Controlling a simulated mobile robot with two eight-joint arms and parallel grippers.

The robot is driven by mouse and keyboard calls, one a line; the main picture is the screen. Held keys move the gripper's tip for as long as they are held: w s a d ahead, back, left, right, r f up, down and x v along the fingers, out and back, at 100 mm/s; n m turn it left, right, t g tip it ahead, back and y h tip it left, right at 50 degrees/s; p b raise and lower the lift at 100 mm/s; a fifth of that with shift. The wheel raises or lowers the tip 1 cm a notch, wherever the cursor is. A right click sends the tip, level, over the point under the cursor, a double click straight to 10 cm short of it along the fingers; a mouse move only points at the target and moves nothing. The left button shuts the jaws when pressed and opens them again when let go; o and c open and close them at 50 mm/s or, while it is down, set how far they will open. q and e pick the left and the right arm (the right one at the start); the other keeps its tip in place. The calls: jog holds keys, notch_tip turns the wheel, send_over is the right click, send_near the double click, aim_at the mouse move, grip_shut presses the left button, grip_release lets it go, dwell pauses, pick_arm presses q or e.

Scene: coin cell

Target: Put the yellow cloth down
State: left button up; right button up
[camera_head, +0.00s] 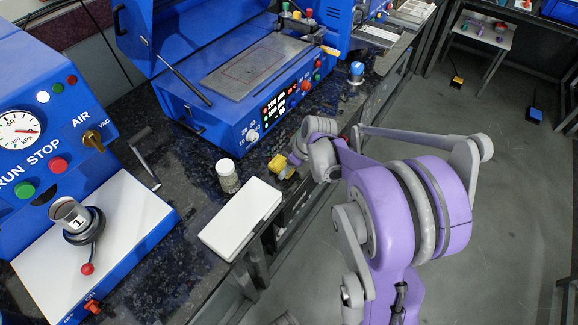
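The yellow cloth (278,164) is a small, crumpled yellow patch at the front edge of the dark bench, right of the white box. My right gripper (291,166) reaches in from the right, and its fingertips meet the cloth. It appears shut on the cloth, though the fingers are small and partly hidden by the wrist. I cannot tell whether the cloth touches the bench top. My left gripper is not in view.
A white box (241,219) and a lidded glass jar (228,176) stand close left of the cloth. A blue heated press (243,92) is behind, and a blue vacuum machine (52,130) is at left. A small blue-capped container (356,72) stands at the bench's right.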

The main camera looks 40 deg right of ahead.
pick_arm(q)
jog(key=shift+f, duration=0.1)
pick_arm(e)
jog(key=shift+f, duration=0.1)
jog(key=o, duration=1.4)
jog(key=shift+s+r, duration=0.1)
jog(key=shift+r, duration=0.25)
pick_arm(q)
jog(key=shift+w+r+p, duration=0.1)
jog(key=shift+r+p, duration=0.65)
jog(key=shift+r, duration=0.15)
pick_arm(e)
jog(key=v, duration=1.1)
jog(key=s+a+f+m, duration=0.1)
jog(key=s+a, duration=0.3)
jog(key=a, duration=0.2)
jog(key=s+a+f+m, duration=0.1)
jog(key=s+a, duration=0.3)
jog(key=a, duration=0.3)
jog(key=s+a+f+m+t+h, duration=0.1)
jog(key=s+a+f, duration=0.1)
jog(key=s+a, duration=0.3)
jog(key=shift+s+a+f+m, duration=0.15)
jog(key=shift+a+m, duration=0.15)
jog(key=shift+a, duration=0.45)
